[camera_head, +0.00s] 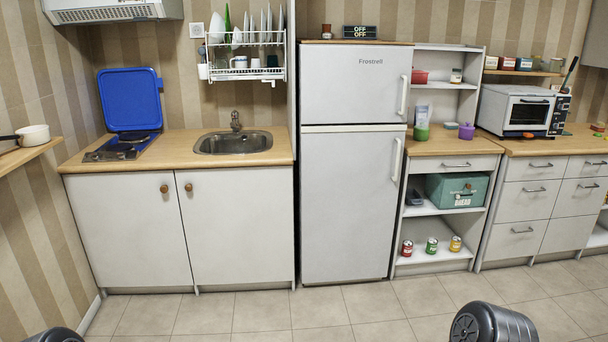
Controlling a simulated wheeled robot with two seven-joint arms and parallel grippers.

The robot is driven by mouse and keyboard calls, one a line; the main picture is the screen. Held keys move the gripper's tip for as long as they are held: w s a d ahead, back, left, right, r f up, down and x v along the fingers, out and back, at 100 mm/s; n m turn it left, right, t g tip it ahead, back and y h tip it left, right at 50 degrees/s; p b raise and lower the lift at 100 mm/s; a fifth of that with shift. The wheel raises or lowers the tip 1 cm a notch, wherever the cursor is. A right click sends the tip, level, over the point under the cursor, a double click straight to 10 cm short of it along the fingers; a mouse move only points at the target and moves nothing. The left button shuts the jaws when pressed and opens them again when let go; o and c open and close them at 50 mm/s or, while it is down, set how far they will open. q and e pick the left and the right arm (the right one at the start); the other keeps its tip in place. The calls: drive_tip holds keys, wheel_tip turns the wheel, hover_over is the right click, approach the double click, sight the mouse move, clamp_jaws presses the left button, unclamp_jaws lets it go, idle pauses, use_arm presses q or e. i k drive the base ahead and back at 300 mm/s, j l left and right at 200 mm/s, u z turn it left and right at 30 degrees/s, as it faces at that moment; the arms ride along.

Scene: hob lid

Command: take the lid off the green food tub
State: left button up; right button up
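A small green tub (421,133) stands on the wooden worktop just right of the fridge. It is small in the picture, and I cannot make out whether a lid sits on it. A purple tub (466,131) with a rounded top stands to its right on the same worktop. Neither gripper shows; only dark rounded parts of my own arms show at the bottom edge, far from the tubs.
The tall white fridge (350,180) borders the worktop (455,147) on the left. A toaster oven (520,110) stands to the right. Shelves below hold a green bread box (457,190) and several cans. The tiled floor (340,312) in front is clear.

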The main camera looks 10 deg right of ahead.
sight(419, 136)
drive_tip(key=i+z, duration=0.15)
drive_tip(key=i, duration=0.35)
drive_tip(key=i+z, duration=0.15)
drive_tip(key=i, duration=0.35)
drive_tip(key=i+j+z, duration=0.2)
drive_tip(key=i, duration=0.3)
drive_tip(key=i+z, duration=0.15)
drive_tip(key=i, duration=0.35)
drive_tip(key=i+l+u, duration=0.1)
drive_tip(key=i+l, duration=0.25)
drive_tip(key=i, duration=0.2)
drive_tip(key=i+l+u, duration=0.15)
drive_tip(key=i+l, duration=0.25)
drive_tip(key=i+l+u, duration=0.2)
drive_tip(key=l, duration=0.15)
drive_tip(key=i+l+u, duration=0.2)
drive_tip(key=l, duration=0.15)
drive_tip(key=l+u, duration=0.2)
drive_tip(key=l, duration=0.15)
drive_tip(key=i+l+u, duration=0.2)
drive_tip(key=l, duration=0.25)
drive_tip(key=l+u, duration=0.2)
drive_tip(key=l, duration=0.2)
